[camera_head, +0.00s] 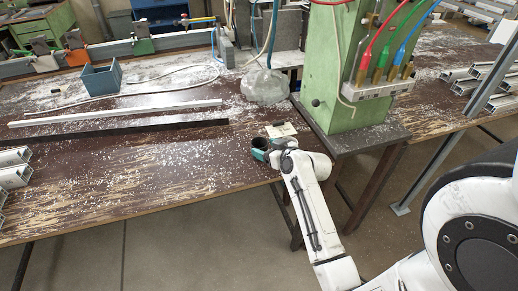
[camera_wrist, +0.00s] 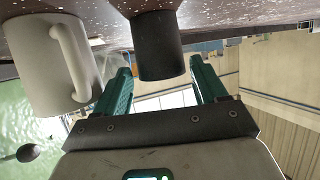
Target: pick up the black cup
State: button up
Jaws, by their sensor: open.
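The black cup (camera_wrist: 158,45) shows in the wrist view, which is upside down, hanging from the brown table at the top edge. It lies between the teal fingers of my gripper (camera_wrist: 161,66), with a visible gap on each side. I cannot tell how deep it is between them. My gripper is open and holds nothing.
A white mug (camera_wrist: 45,65) stands close beside the left finger in the wrist view. The green machine column (camera_head: 345,60) stands right of my gripper. A blue-grey bin (camera_head: 102,79) and long bars (camera_head: 115,112) lie left on the table (camera_head: 150,170).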

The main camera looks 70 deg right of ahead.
aim_at(255, 144)
jog(key=x, duration=0.5)
jog(key=shift+a, duration=0.1)
jog(key=c, duration=0.8)
jog(key=shift+r, duration=0.1)
jog(key=shift+c, duration=0.2)
